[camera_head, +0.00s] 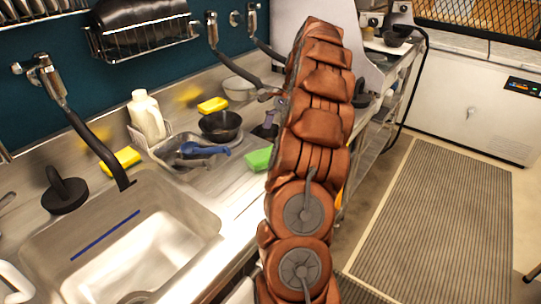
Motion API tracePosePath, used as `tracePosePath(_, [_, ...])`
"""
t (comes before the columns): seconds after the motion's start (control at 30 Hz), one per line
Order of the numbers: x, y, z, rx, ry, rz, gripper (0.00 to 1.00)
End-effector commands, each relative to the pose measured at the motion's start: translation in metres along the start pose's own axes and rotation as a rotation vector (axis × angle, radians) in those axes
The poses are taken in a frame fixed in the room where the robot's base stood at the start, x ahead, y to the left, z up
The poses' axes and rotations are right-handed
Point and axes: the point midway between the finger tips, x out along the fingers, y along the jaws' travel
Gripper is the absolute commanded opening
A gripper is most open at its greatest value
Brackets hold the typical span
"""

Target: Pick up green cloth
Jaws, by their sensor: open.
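The green cloth (258,159) lies on the steel counter to the right of the sink, at the left edge of my orange arm. It looks like a small, bright green folded piece, and my arm may cover part of its right side. My arm rises through the middle of the picture and hides the counter behind it. I cannot make out my gripper; no fingers show clearly. Nothing is seen touching the cloth.
Left of the cloth are a tray (165,150) with a blue-handled utensil (203,149), a black bowl (220,125) and a yellow sponge (213,105). The sink (140,250) lies front left. Faucets hang over the counter. A floor mat (440,220) lies right.

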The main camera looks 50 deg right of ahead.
Motion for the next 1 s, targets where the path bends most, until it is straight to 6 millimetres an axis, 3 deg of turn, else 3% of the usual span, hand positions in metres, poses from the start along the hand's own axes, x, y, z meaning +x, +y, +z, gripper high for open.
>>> tracePosePath(0.47, [0.018,0.003,0.002,-0.001,-0.001,0.002,1.00])
tracePosePath(1.0, [0.060,0.007,0.002,-0.001,0.001,-0.001,1.00])
